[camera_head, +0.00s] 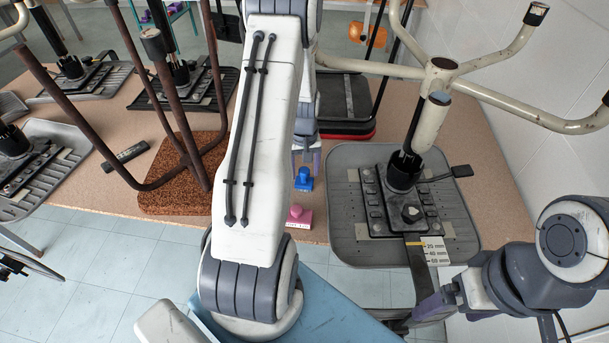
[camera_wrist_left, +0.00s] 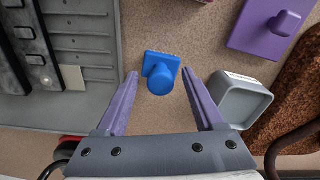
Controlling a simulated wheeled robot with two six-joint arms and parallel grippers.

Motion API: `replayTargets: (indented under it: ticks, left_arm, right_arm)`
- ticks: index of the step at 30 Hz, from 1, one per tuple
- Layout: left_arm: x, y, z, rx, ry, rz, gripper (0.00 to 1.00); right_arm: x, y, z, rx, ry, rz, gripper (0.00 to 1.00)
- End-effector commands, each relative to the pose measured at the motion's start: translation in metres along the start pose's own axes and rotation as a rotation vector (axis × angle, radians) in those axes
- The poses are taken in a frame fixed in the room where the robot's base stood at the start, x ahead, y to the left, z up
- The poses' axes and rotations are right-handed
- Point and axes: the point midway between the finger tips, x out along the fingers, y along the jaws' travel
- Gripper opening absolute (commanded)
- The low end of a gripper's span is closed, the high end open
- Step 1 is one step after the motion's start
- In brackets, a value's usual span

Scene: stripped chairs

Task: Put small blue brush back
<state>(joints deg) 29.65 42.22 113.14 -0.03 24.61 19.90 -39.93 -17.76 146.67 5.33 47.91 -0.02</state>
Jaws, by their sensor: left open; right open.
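The small blue brush (camera_head: 304,180), a square plate with a round knob, rests on the tan board. It also shows in the left wrist view (camera_wrist_left: 162,74). My left gripper (camera_head: 306,168) is open above it. In the left wrist view the purple fingertips (camera_wrist_left: 160,76) lie on either side of the brush, apart from it, and nothing is held. My right gripper (camera_head: 432,302) is at the lower right, near the front edge of the grey seat, away from the brush; no object shows in it.
A pink brush (camera_head: 299,216) lies nearer me. A purple brush (camera_wrist_left: 268,27) and a small open grey box (camera_wrist_left: 243,102) stand close by. The grey seat (camera_head: 345,205) with its metal base is on the right, the brown block (camera_head: 180,200) on the left. My left arm hides the middle.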

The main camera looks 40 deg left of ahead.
Motion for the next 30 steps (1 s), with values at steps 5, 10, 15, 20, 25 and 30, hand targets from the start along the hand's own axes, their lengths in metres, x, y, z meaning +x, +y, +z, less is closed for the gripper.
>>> replayTargets:
  ticks: [5,10,15,20,25,30]
  left_arm:
    - [-0.031,0.0,-0.001,0.0,0.005,0.002,0.7]
    - [-0.047,0.0,0.0,0.0,0.002,0.001,0.7]
    - [-0.051,0.0,0.0,0.0,0.0,0.0,0.7]
    - [-0.05,0.0,0.0,0.0,0.0,0.0,0.7]
    - [-0.05,0.0,0.0,0.0,0.0,0.0,0.7]
    - [-0.05,0.0,0.0,0.0,0.0,0.0,0.7]
  right_arm:
    - [0.005,0.0,0.0,0.0,0.0,0.0,0.89]
    - [0.006,0.0,0.0,0.0,0.0,0.0,0.89]
    - [0.006,0.0,0.0,0.0,0.0,0.0,0.89]
    - [0.006,0.0,0.0,0.0,0.0,0.0,0.89]
    - [0.006,0.0,0.0,0.0,0.0,0.0,0.89]
    - [0.006,0.0,0.0,0.0,0.0,0.0,0.89]
